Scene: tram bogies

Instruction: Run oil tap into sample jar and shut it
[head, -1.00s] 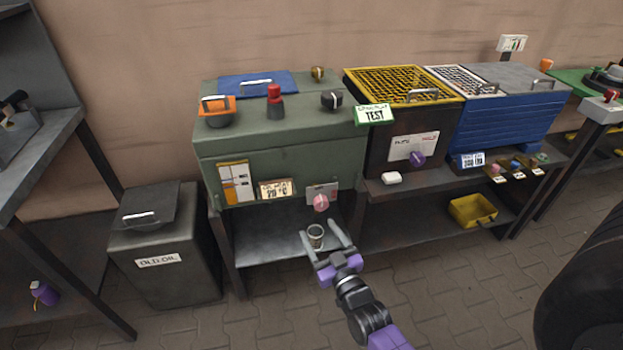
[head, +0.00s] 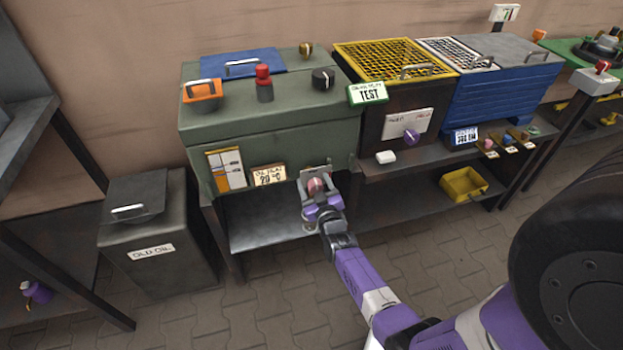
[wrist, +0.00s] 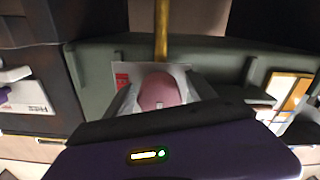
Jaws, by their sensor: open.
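The green oil cabinet (head: 225,145) has a round pink tap knob (head: 315,186) on a pale plate low on its front. My gripper (head: 315,180) is at this knob with its fingers open, one on each side. In the wrist view the pink knob (wrist: 160,90) sits between the fingers; I cannot tell whether they touch it. A brass-coloured pipe (wrist: 161,35) shows beyond the knob there. The small sample jar (head: 308,226) is on the shelf under the tap, mostly hidden behind my gripper.
A dark "OLD OIL" bin (head: 155,240) stands left of the cabinet. A bench to the right carries a yellow mesh basket (head: 385,62) and a blue tank (head: 505,105). A yellow tray (head: 464,184) sits on its lower shelf. The left of the cabinet's shelf (head: 258,225) is clear.

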